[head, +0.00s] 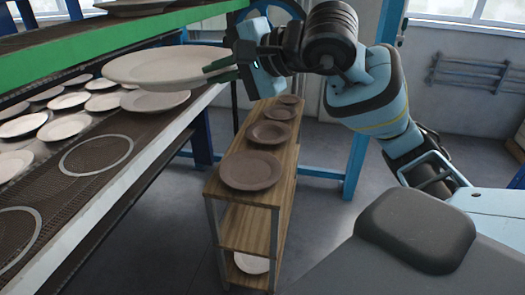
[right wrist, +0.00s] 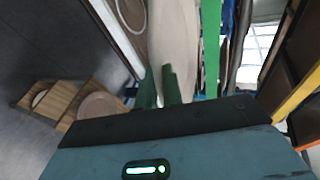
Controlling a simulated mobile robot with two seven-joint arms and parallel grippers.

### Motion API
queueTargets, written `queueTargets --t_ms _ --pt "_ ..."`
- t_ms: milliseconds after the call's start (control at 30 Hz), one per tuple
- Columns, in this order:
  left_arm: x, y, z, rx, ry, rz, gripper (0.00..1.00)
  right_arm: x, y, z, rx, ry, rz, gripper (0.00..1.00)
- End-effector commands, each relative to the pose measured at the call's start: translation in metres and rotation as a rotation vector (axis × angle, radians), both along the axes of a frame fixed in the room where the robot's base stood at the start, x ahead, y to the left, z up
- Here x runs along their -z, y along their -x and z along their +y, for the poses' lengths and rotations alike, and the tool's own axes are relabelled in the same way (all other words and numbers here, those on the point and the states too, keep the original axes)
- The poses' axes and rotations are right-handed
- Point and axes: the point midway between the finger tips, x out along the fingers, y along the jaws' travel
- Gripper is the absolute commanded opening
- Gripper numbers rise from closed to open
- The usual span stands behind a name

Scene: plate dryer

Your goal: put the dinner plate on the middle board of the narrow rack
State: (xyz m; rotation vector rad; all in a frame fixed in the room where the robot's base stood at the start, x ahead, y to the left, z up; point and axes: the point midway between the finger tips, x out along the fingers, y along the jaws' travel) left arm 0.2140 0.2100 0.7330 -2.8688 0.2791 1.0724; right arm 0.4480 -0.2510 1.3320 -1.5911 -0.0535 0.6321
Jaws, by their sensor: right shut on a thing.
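My right gripper (head: 222,70) is shut on the rim of a pale dinner plate (head: 160,66) and holds it up, roughly level, near the dryer's front edge. In the right wrist view the plate (right wrist: 174,45) stands between the green fingers (right wrist: 165,87). The narrow wooden rack (head: 225,190) stands below and to the right of the held plate. Its top board carries several brown plates, the nearest (head: 252,170) at the front end. Its middle board (head: 245,232) shows bare wood at the near end; the rest is hidden. A white plate (head: 251,263) lies on the lower board. My left gripper is not in view.
The plate dryer (head: 130,140) fills the left side, with several pale plates and empty rings on its mesh bed and a green beam (head: 130,40) above. A blue post (head: 362,150) stands behind the rack. Grey floor is open right of the rack.

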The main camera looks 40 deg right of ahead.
Motion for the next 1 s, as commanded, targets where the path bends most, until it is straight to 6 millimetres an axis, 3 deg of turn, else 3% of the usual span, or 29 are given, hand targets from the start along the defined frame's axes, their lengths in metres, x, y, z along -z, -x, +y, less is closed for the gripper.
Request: queueTargets --t_ms 300,633,800,1000 --pt "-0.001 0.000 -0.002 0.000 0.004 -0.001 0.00 0.075 -0.012 -0.021 0.104 -0.004 -0.003 0.00" --pt "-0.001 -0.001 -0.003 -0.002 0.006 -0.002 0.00 0.145 -0.006 -0.032 0.179 0.003 -0.005 0.00" --pt "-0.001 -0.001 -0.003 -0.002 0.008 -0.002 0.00 0.176 0.002 -0.019 0.190 0.005 -0.004 0.00" --pt "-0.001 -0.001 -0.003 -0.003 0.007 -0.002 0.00 0.185 0.005 0.009 0.168 0.005 -0.009 0.00"
